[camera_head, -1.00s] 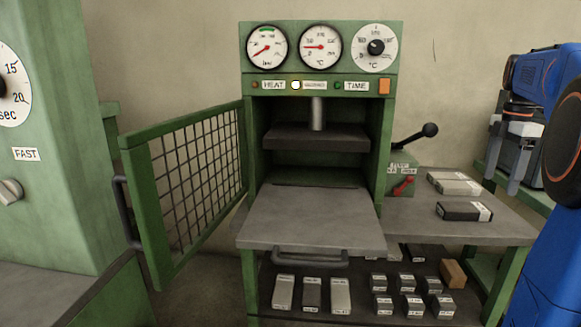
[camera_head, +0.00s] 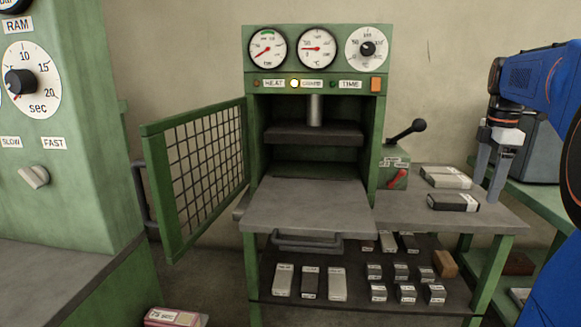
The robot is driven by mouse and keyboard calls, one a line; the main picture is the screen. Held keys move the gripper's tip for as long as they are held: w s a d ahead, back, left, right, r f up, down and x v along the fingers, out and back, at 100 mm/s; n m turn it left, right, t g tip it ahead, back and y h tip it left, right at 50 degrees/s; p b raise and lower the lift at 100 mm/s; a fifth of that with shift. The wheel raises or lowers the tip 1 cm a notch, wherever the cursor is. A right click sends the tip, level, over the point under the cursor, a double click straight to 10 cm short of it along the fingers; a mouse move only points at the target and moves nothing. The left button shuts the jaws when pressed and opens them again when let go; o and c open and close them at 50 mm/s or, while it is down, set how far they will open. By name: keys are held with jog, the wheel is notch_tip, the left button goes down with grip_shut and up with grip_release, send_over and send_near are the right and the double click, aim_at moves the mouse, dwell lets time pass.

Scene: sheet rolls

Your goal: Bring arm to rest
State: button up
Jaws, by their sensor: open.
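My gripper (camera_head: 484,187) hangs at the right of the view, at the end of my blue arm (camera_head: 545,80). Its two grey fingers point down and stand apart, with nothing between them. It appears beside the right end of the side table (camera_head: 488,218), close to a dark labelled block (camera_head: 453,202) and a lighter labelled block (camera_head: 446,177). I cannot tell its exact height above the table.
A green press (camera_head: 250,170) stands in the middle with its mesh door (camera_head: 198,173) swung open to the left and its grey tray (camera_head: 308,207) out. Several small blocks lie on the lower shelf (camera_head: 350,295). A dial machine (camera_head: 75,150) stands at left, a pink box (camera_head: 175,317) below.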

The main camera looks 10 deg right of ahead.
jog(key=s+a+f+m+t, duration=0.1)
jog(key=s+a+f+m, duration=0.3)
jog(key=a, duration=0.5)
jog(key=s+a+f+m+t, duration=0.1)
jog(key=s+a+f+m, duration=0.4)
jog(key=s+a+f, duration=0.4)
jog(key=s+a+f+m+t, duration=0.2)
jog(key=s+a+f+m, duration=0.2)
jog(key=a, duration=0.5)
notch_tip(320, 180, down, 3)
jog(key=s, duration=0.2)
jog(key=shift+s+a+f, duration=0.2)
jog(key=shift+s+a, duration=0.1)
jog(key=shift+a, duration=0.05)
